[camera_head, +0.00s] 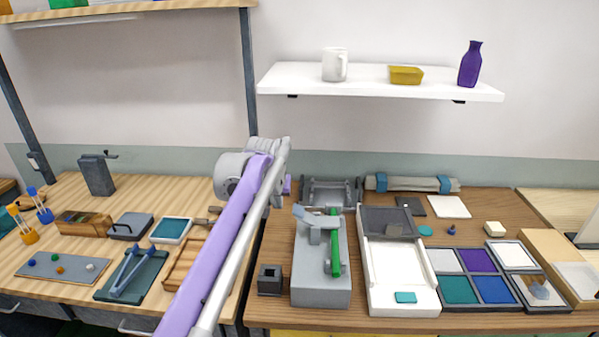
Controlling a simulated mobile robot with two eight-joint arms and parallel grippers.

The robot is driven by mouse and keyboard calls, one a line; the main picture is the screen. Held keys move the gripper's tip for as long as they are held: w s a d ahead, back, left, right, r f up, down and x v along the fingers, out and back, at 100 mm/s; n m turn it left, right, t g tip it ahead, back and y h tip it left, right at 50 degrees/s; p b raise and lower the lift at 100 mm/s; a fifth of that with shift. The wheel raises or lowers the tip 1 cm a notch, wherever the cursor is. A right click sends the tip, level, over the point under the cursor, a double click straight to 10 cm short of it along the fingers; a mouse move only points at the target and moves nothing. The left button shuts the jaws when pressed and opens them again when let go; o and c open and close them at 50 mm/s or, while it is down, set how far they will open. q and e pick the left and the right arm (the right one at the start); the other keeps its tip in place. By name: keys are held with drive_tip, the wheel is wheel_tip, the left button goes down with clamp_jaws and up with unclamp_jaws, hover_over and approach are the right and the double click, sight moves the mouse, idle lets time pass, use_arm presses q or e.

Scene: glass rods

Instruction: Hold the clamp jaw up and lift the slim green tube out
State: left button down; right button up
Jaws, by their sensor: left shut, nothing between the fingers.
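The slim green tube (336,258) lies lengthwise on a grey block (318,290) on the right-hand wooden table. The light grey-blue clamp jaw (314,222) is at the block's far end, beside and partly across the tube's upper end. I cannot tell whether it presses on the tube. My left arm, purple and grey, reaches up from the bottom to the left of the block. My left gripper (287,184) shows only in small part behind the arm; it is shut and empty, apart from jaw and tube. My right gripper is out of view.
A dark square holder (270,279) stands left of the block. A white open case (388,275) stands close on its right, with a tray of coloured compartments (470,258) beyond. A grey rack (331,192) stands behind. A white shelf (380,82) hangs above.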

use_arm(q)
drive_tip(key=w+d+r+p, duration=0.15)
drive_tip(key=w+d, duration=0.35)
drive_tip(key=w, duration=0.6)
wheel_tip(320, 180, down, 7)
drive_tip(key=shift+r+b, duration=0.1)
drive_tip(key=shift+b, duration=0.65)
drive_tip(key=shift+f, duration=0.35)
drive_tip(key=shift+s+r+t, duration=0.1)
drive_tip(key=shift+s+t, duration=0.15)
drive_tip(key=shift+t, duration=0.05)
drive_tip(key=shift+w, duration=0.35)
drive_tip(key=shift+s, duration=0.15)
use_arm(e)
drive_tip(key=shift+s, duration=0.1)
